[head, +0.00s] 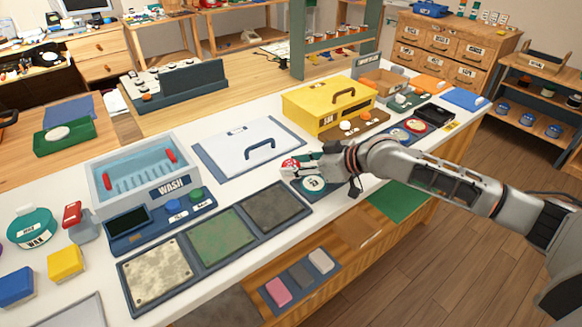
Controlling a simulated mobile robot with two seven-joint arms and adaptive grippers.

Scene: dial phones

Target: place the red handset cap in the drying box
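The red handset cap (289,164) is a small red and white piece at the fingertips of my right gripper (294,167). The gripper reaches in from the right, appears shut on the cap, and hides part of it. My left gripper is not in view.
A blue wash basin (143,177) with red clips stands left. Three textured pads (221,238) lie in front. A brown tray with round caps (357,125) and a tray with red and dark discs (408,131) lie right of the yellow box. Little bare counter shows between them.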

